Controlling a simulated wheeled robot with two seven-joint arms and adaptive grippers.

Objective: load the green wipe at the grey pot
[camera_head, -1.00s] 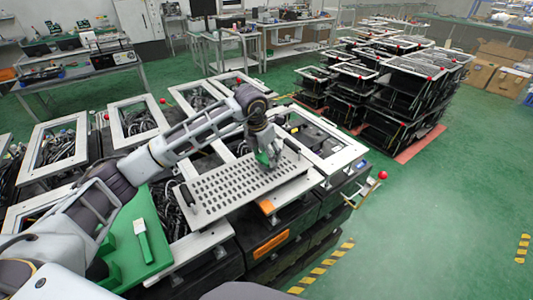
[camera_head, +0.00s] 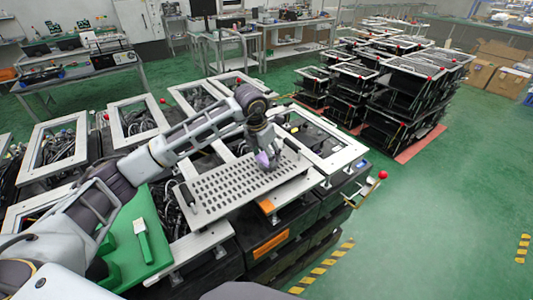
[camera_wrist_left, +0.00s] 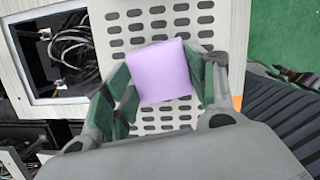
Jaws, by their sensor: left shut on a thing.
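A pale purple, square-faced thing (camera_wrist_left: 160,72) is between the fingers of my left gripper (camera_wrist_left: 162,85). No green wipe shows as such; the held thing looks purple, and I cannot tell whether it is the wipe. In the head view, my left gripper (camera_head: 264,158) points down over a grey perforated plate (camera_head: 232,190) with dark handles, shut on the purple thing (camera_head: 262,160). I cannot tell whether that thing touches the plate. No grey pot can be made out. My right gripper is not in view.
A green board (camera_head: 150,228) at the lower left bears a brush (camera_head: 143,242) with a green handle. Pale frames (camera_head: 140,119) with dark cables inside surround the plate. A lever with a red ball (camera_head: 382,175) juts out at the right.

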